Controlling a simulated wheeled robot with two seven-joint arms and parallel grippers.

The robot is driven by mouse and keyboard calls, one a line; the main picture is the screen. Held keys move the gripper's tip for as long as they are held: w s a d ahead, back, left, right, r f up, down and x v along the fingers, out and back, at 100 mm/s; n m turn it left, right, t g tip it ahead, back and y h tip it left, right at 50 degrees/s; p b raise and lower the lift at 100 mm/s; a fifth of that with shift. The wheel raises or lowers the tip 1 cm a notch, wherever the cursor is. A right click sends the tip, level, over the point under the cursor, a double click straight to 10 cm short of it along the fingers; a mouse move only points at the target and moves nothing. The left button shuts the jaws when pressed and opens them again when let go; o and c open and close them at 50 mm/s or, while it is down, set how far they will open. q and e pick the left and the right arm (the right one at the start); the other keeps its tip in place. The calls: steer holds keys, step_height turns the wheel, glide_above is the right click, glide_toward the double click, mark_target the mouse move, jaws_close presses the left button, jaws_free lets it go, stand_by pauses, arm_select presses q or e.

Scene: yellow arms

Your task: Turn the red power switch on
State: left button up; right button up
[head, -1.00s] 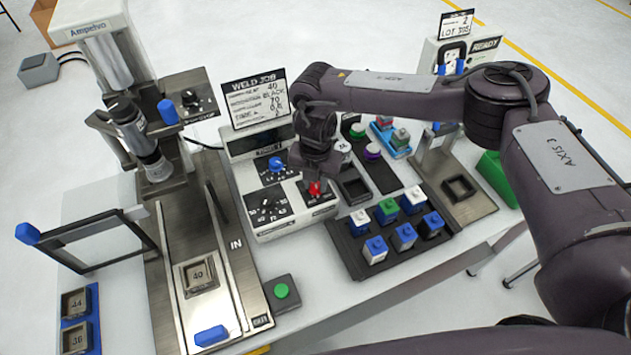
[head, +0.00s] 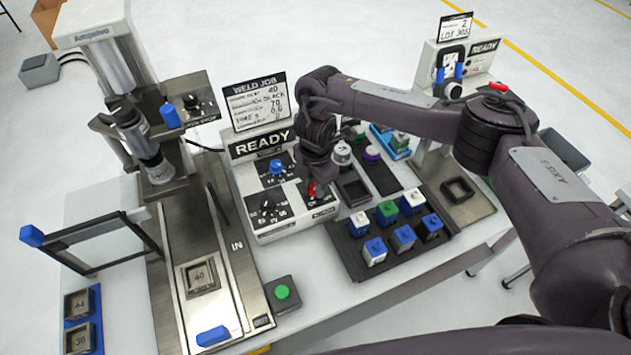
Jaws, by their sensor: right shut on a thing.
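The red power switch (head: 313,191) is on the right of the front panel of the grey control box (head: 265,236). It is partly hidden by my right gripper (head: 315,182). My right gripper points down over the switch and is shut on it. The box's display (head: 264,144) is lit and reads READY. My left gripper is not in view.
A blue knob (head: 277,167) and a black dial (head: 267,208) sit left of the switch. A dark rack of coloured blocks (head: 350,262) stands right of the box. The press (head: 130,130) is at the left, and a green button (head: 282,292) is in front.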

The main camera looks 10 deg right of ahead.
stand_by(0.4)
steer(key=o, duration=1)
steer(key=shift+r, duration=0.3)
step_height(320, 180, up, 7)
steer(key=shift+r, duration=0.1)
